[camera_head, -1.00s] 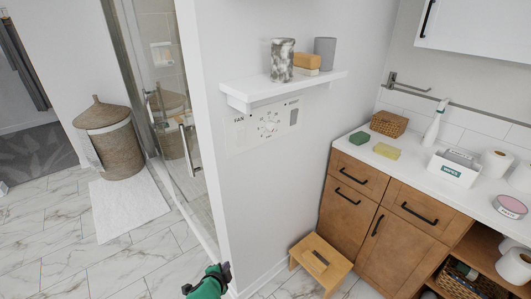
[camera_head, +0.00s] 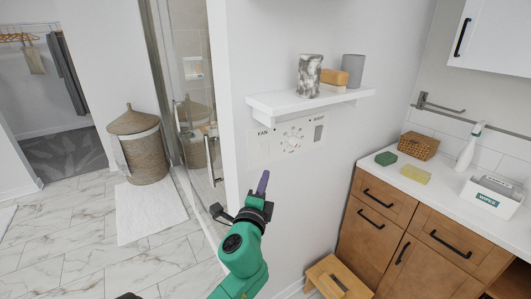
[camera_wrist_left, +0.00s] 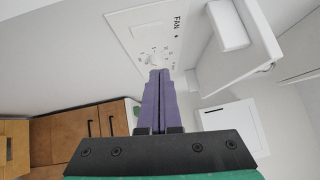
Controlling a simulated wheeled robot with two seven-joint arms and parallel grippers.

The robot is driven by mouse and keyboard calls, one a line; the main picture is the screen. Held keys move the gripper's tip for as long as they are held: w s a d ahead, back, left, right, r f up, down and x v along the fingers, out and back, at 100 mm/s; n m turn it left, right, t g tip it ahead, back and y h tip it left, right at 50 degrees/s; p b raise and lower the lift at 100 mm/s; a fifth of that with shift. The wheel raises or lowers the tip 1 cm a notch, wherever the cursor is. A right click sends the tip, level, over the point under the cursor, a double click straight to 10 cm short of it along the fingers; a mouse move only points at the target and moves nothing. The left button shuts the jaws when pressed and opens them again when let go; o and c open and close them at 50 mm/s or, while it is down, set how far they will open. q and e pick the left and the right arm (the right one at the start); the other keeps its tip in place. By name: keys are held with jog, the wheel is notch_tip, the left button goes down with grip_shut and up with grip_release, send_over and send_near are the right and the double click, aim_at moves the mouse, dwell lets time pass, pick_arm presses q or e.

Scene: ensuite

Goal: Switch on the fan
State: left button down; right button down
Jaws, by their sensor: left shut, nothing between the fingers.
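A white control panel (camera_head: 284,141) with the word FAN, a round dial (camera_head: 292,144) with marks around it and a grey rectangle at its right is on the wall under a white shelf (camera_head: 310,101). My left gripper (camera_head: 263,178) is shut and empty, its purple fingers pointing up below and left of the dial. In the left wrist view, the panel (camera_wrist_left: 128,27) is beyond the fingertips (camera_wrist_left: 159,72), and the dial (camera_wrist_left: 151,58) is just past them. I cannot tell how wide the gap to the panel is. My right gripper is not in view.
The shelf above the panel sticks out from the wall and holds a marbled cup (camera_head: 309,76), a soap block (camera_head: 334,79) and a grey cup (camera_head: 352,70). A wooden cabinet (camera_head: 388,226) and a stool (camera_head: 338,279) stand at the right. Open tiled floor lies at the left.

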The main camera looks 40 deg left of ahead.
pick_arm(q)
jog(key=p, duration=0.2)
send_near(265, 144)
jog(key=w+d, duration=0.1)
jog(key=w, duration=0.3)
jog(key=w+a, duration=0.1)
jog(key=w+a+p, duration=0.1)
jog(key=a, duration=0.1)
jog(key=shift+r, duration=0.1)
jog(key=shift+a, duration=0.35)
jog(key=shift+w+a+r, duration=0.1)
jog(key=shift+a+r, duration=0.15)
jog(key=shift+a, duration=0.05)
jog(key=shift+d, duration=0.1)
jog(key=shift+f, duration=0.15)
